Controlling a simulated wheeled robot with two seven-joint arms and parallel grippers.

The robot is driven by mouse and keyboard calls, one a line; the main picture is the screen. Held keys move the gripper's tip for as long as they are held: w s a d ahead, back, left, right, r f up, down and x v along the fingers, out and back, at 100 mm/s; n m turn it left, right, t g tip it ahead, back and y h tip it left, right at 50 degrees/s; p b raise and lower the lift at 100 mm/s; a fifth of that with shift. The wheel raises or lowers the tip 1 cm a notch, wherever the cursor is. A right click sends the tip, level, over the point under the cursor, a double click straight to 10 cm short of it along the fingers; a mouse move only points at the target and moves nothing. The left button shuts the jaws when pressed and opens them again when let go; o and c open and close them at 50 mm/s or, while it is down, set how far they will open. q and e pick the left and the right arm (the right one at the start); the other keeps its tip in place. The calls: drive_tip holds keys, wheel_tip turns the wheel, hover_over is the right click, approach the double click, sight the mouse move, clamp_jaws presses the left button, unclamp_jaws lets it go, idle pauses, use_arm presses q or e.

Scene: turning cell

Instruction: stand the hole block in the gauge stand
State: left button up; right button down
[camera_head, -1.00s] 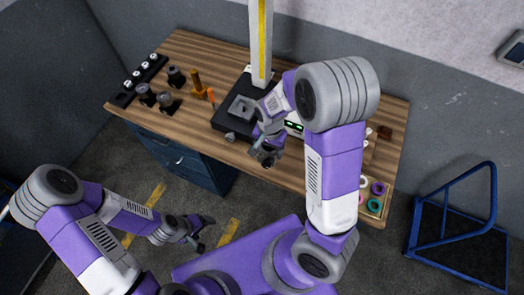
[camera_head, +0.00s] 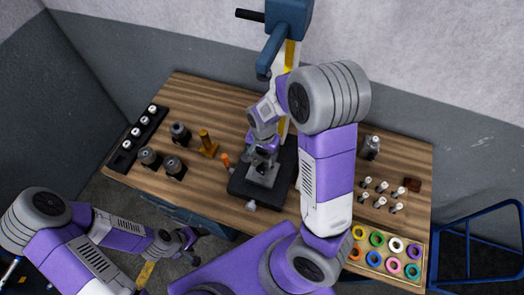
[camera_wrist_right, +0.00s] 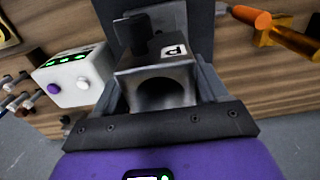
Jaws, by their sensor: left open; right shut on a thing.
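The gauge stand has a dark base (camera_head: 246,187), a tall column with a yellow stripe and a blue head (camera_head: 288,17). A grey seat (camera_head: 263,176) is on its base. My right gripper (camera_head: 261,158) is over the seat, pointing down. In the right wrist view the grey hole block (camera_wrist_right: 153,70), with its large round hole facing the camera, is between the fingers of my right gripper (camera_wrist_right: 160,88), which is shut on it. I cannot tell whether the block touches the seat. My left gripper (camera_head: 190,245) is open and empty, off the table's front edge.
An orange-handled tool (camera_head: 226,160) and a brass-coloured part (camera_head: 206,143) stand left of the base. Dark holders (camera_head: 150,158) and a black rack (camera_head: 140,135) are further left. A tray of coloured rings (camera_head: 375,262) and several small pegs are right. A white readout box (camera_wrist_right: 75,80) is close by.

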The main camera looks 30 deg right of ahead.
drive_tip(key=shift+f, duration=0.1)
drive_tip(key=shift+s+f, duration=0.1)
drive_tip(key=shift+f, duration=0.7)
drive_tip(key=shift+f+b, duration=2.05)
drive_tip(key=shift+f, duration=0.25)
drive_tip(key=shift+a, duration=0.1)
drive_tip(key=shift+f+b, duration=1.25)
drive_tip(key=shift+f, duration=0.35)
